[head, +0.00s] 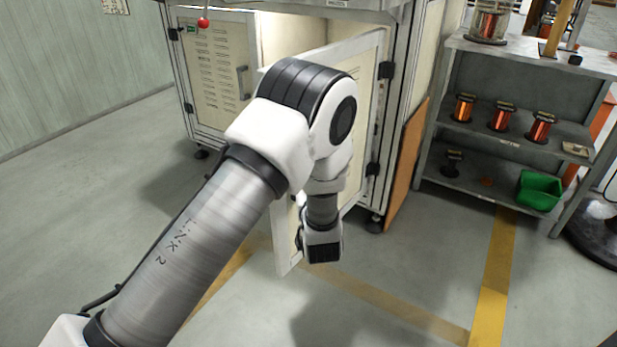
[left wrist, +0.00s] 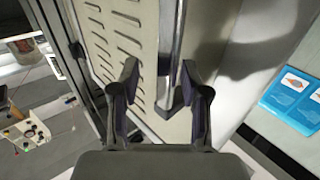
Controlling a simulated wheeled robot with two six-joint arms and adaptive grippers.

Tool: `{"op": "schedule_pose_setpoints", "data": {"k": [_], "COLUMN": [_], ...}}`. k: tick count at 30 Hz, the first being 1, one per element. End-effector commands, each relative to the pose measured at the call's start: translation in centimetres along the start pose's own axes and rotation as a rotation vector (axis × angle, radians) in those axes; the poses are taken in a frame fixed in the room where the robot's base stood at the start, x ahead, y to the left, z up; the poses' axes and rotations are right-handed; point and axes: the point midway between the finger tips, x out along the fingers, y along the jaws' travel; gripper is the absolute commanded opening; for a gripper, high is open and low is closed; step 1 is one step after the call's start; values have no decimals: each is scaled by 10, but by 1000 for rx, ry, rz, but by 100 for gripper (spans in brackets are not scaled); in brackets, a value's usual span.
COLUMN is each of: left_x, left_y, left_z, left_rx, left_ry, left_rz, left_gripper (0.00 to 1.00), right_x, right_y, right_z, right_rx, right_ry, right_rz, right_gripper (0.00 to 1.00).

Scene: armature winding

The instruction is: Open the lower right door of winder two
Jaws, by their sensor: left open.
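The lower right door (head: 345,62) of the winder stands swung open on its right-hand hinges in the head view, with a lit opening behind it. My left arm covers much of the door. In the left wrist view, a slotted door panel (left wrist: 125,40) fills the middle, with a grey upright handle bar (left wrist: 170,100) along its edge. My left gripper (left wrist: 160,78) is open, with its fingers either side of the bar. Whether they touch it I cannot tell. In the head view my left gripper is hidden by its own arm. My right gripper is out of view.
The closed lower left door (head: 215,70) has slots and a handle. A grey shelf (head: 525,145) with copper spools and a green bin (head: 538,190) stands right. An orange-brown board (head: 406,165) leans by the cabinet. The floor in front, with yellow lines (head: 492,275), is clear.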

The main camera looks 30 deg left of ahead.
Motion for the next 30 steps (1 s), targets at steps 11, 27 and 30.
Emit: {"op": "schedule_pose_setpoints", "data": {"k": [11, 27, 30], "left_x": [-39, -75, -75], "left_y": [2, 0, 0], "left_z": [0, 0, 0], "left_rx": [5, 0, 0], "left_ry": [0, 0, 0], "left_rz": [6, 0, 0], "left_gripper": [46, 46, 46], "right_x": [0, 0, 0], "right_y": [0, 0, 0], "right_z": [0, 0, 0], "right_rx": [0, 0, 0], "right_ry": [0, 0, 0], "right_rz": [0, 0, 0], "right_gripper": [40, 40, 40]}}
